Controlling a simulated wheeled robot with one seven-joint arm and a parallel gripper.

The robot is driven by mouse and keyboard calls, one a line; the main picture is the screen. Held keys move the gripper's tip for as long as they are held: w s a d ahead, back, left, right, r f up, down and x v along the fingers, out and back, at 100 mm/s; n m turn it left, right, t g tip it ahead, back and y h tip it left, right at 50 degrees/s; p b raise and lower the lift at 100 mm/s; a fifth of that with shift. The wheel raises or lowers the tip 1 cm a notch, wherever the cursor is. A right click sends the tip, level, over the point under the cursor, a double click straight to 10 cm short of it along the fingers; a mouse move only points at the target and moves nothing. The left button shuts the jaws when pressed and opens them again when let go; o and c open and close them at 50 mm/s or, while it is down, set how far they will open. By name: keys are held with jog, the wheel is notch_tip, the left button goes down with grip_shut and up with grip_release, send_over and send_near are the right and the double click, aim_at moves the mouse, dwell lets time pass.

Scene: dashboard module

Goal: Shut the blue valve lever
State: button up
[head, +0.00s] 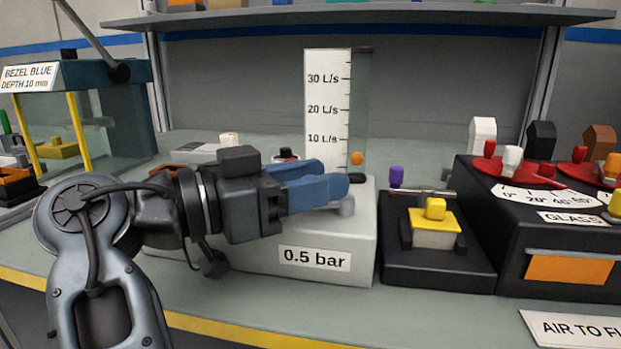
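My gripper (335,176) reaches in from the left, low over the grey box labelled "0.5 bar" (314,260). Its two blue fingers point right and stand apart, one behind the other. A small grey post (346,207) on the box shows just below the nearer fingertip. I cannot make out a blue valve lever apart from the blue fingers; the fingers may hide it. Behind the box stands a flow gauge (327,110) marked in L/s, with an orange ball (357,158) low in its tube, below the 10 mark.
Right of the box is a black block (437,267) with a yellow part and a purple knob (396,175). Farther right stands a larger black console (512,250) with red dials. A shelf (360,17) runs overhead. A glass-sided case (105,115) stands at left.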

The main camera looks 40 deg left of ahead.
jog(key=shift+s+a, duration=0.1)
jog(key=v, duration=0.7)
jog(key=shift+s, duration=0.3)
jog(key=shift+o, duration=0.2)
